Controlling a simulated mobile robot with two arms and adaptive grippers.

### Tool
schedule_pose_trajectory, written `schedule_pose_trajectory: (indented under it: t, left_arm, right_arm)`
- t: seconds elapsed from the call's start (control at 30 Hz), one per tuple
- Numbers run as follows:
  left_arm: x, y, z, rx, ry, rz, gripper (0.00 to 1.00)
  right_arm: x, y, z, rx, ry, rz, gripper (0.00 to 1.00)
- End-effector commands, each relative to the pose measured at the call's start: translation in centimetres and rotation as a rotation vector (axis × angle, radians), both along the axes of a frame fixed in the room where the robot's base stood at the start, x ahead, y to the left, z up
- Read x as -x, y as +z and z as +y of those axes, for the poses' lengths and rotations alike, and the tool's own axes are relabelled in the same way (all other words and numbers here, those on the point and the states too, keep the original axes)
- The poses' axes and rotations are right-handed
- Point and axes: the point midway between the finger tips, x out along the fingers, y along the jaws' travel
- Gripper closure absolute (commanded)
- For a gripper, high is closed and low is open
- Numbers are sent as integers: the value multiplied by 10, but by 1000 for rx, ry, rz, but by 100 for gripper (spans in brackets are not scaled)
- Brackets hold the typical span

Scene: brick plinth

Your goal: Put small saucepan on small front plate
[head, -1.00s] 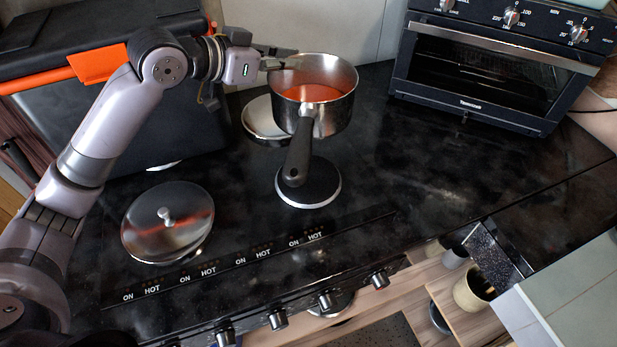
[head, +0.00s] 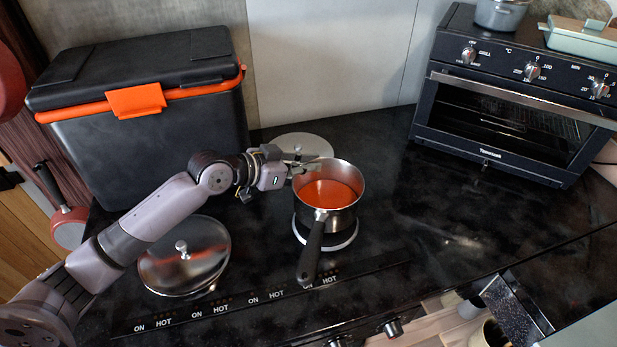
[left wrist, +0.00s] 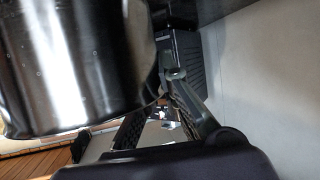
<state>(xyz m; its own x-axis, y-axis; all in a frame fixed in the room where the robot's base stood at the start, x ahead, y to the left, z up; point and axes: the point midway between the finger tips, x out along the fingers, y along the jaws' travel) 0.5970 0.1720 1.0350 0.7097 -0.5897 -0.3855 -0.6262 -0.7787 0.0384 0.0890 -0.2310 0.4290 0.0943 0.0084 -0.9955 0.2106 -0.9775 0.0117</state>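The small saucepan (head: 343,218) is steel, holds red liquid and has a black handle pointing to the front. It is upright over the small front plate (head: 341,239), whose pale rim shows around the pan's base. I cannot tell whether the pan touches the plate. My left gripper (head: 304,168) is at the pan's back left rim, shut on it. In the left wrist view the pan's shiny wall (left wrist: 75,65) fills the left side, and a dark finger (left wrist: 185,100) shows beside it. My right gripper is not in view.
A silver rear plate (head: 303,146) is bare behind the pan. A black box (head: 150,135) with an orange latch stands back left, an oven (head: 500,120) back right. The hob right of the pan is clear.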

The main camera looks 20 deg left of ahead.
Motion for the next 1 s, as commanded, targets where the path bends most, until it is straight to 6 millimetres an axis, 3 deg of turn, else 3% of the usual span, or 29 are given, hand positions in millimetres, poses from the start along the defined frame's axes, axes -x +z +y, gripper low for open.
schedule_pose_trajectory:
  t: [0.3,0.73,0.77,1.0]
  left_arm:
    - [0,-37,-1,5,2,0,100]
    - [0,-45,0,4,1,-2,100]
    - [0,-46,0,-1,0,1,94]
    - [0,-46,0,-1,0,2,78]
  right_arm:
    - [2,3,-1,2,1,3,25]
    - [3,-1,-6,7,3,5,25]
    - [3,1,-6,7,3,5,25]
    - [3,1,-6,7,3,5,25]
